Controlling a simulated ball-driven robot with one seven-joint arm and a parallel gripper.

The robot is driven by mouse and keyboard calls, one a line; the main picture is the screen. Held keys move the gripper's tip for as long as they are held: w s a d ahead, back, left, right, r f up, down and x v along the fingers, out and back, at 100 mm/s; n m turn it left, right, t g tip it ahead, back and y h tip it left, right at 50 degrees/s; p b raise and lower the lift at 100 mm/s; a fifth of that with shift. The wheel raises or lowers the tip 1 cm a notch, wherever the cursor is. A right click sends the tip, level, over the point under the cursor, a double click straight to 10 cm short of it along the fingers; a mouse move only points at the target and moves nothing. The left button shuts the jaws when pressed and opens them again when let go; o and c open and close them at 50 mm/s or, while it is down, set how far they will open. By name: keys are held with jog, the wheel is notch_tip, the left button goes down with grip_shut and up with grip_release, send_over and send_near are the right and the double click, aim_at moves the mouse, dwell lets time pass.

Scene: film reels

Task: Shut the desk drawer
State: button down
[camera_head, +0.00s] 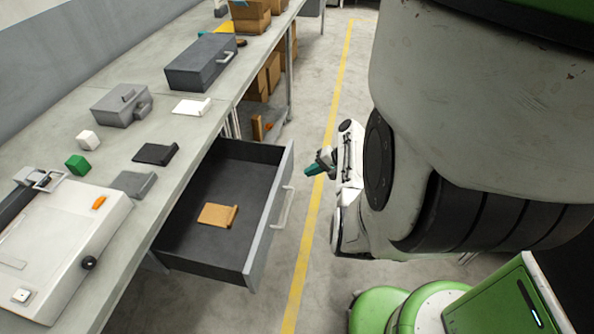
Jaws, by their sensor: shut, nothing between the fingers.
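The desk drawer (175,259) is pulled well out from under the desk. Its grey front panel (262,245) faces right and carries a pale bar handle (285,207). An orange-brown flat item (217,215) lies on the drawer floor. My gripper (310,170), with dark and teal fingers, is shut and empty. In the picture it is just right of the drawer front's far end, apart from the handle. Its exact height and depth relative to the panel are hard to judge.
The desk (205,142) holds a white machine (60,250), a grey drawer-like box (200,62), a green cube (77,165) and several flat pieces. Cardboard boxes (250,15) stand farther back. Open floor with a yellow line (318,200) runs right of the drawer.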

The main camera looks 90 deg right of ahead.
aim_at(288, 173)
jog(key=shift+w+d+f+p, duration=0.1)
jog(key=shift+w+d+f, duration=0.1)
jog(key=shift+w, duration=0.65)
jog(key=shift+w+d+f+p, duration=0.15)
jog(key=shift+w+d, duration=0.1)
jog(key=shift+w, duration=0.6)
jog(key=shift+w+d+f+p, duration=0.1)
jog(key=shift+w+d+f, duration=0.1)
jog(key=shift+w, duration=0.65)
jog(key=shift+w, duration=0.1)
jog(key=shift+w+d, duration=0.1)
jog(key=shift+w, duration=0.2)
jog(key=w+d+b, duration=0.2)
jog(key=w, duration=0.6)
jog(key=w+d+b, duration=0.1)
jog(key=w+b, duration=0.2)
jog(key=w, duration=0.5)
jog(key=w+d+b, duration=0.2)
jog(key=w+b, duration=0.1)
jog(key=w, duration=0.5)
jog(key=shift+d+f, duration=0.15)
jog(key=shift+d, duration=0.2)
jog(key=shift+w+d+b, duration=0.1)
jog(key=shift+w+b, duration=0.2)
jog(key=shift+w+r, duration=0.25)
jog(key=shift+w, duration=0.1)
